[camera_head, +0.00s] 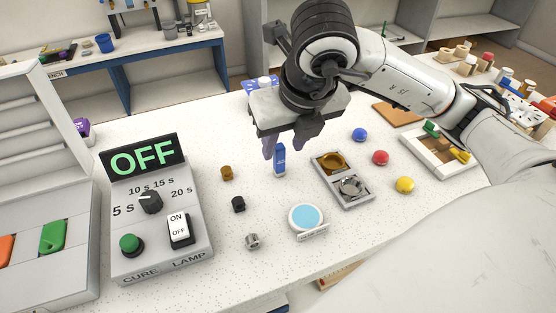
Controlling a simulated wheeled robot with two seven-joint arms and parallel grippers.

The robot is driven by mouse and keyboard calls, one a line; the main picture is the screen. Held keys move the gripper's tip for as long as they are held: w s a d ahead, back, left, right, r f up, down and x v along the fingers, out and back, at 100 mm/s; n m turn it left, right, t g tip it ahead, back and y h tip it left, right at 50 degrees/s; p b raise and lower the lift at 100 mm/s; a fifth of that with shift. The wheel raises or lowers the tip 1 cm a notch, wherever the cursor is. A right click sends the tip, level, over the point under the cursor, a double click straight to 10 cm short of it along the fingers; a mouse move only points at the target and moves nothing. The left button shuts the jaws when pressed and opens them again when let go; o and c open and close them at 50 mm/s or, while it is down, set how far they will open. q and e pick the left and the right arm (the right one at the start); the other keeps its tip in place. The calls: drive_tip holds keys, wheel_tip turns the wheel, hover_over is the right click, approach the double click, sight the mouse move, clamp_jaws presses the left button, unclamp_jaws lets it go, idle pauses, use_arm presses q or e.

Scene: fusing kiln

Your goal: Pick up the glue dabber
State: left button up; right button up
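A small upright blue item with a pale base (280,161), which looks like the glue dabber, stands on the white speckled worktop (330,240) in the middle. My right gripper (284,147) reaches down from above right. Its two fingers are apart, with their tips close to the top of the blue item, one at each side in the picture. I cannot tell whether they touch it. The gripper body hides what lies behind it. My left gripper is not in view.
A cure lamp box (160,262) reading OFF stands at left. Small brown (227,172), black (238,204) and metal (253,241) pieces lie nearby. A light-blue disc (307,216), a two-well tray (343,196) and blue, red and yellow balls (381,157) lie to the right.

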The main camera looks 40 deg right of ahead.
sight(282, 152)
drive_tip(key=x, duration=0.5)
drive_tip(key=shift+a+f, duration=0.1)
drive_tip(key=shift+f, duration=0.3)
drive_tip(key=shift+c, duration=0.3)
clamp_jaws()
